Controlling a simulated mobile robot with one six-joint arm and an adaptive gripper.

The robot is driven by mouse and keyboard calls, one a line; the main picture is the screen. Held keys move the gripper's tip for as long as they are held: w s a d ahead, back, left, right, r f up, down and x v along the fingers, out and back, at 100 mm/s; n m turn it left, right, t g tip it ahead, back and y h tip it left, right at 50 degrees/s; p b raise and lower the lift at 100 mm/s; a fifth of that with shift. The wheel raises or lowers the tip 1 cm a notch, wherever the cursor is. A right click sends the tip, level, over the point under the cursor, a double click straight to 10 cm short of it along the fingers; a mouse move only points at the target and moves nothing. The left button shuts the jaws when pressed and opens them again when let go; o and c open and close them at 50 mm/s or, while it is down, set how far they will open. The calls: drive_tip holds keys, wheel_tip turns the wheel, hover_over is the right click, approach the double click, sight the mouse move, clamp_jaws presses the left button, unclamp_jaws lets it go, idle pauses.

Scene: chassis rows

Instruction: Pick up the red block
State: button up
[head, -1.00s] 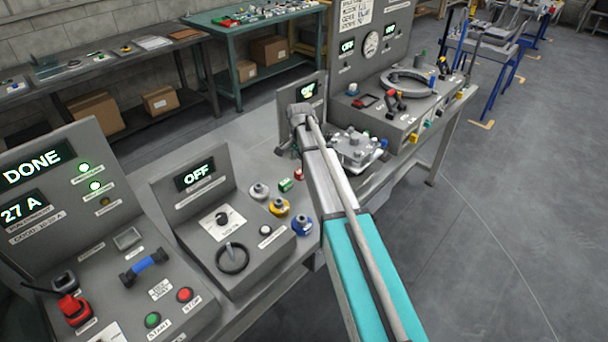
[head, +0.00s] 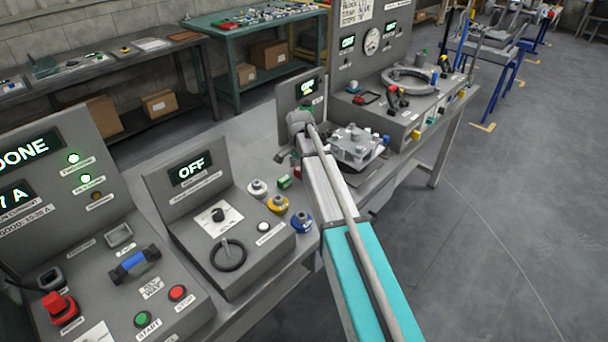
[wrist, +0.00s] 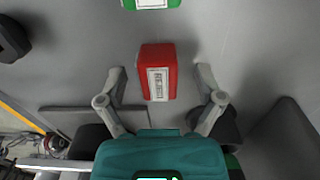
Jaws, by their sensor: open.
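In the wrist view the red block (wrist: 157,54) with a white label lies on a grey surface. My gripper (wrist: 160,75) is open, with one finger on each side of the block's near end and a gap on both sides; I cannot tell its height above the surface. In the head view the gripper is mostly hidden behind the end of my arm, and the red block is hardly visible there.
A green block (head: 284,182) lies close by and also shows at the wrist view's top edge (wrist: 152,3). White, yellow and blue round knobs (head: 302,222) stand in front. A grey clamp fixture (head: 356,145) is right of my arm. An "OFF" panel (head: 190,172) stands left.

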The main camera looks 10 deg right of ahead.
idle(0.6)
clamp_jaws()
drive_tip(key=shift+r, duration=0.15)
idle(0.4)
wheel_tip(320, 180, up, 3)
drive_tip(key=p, duration=0.3)
drive_tip(key=s+r+p, duration=0.9)
drive_tip(key=s+p, duration=0.1)
drive_tip(key=s, duration=0.4)
drive_tip(key=shift+a+r, duration=0.3)
drive_tip(key=shift+r, duration=0.05)
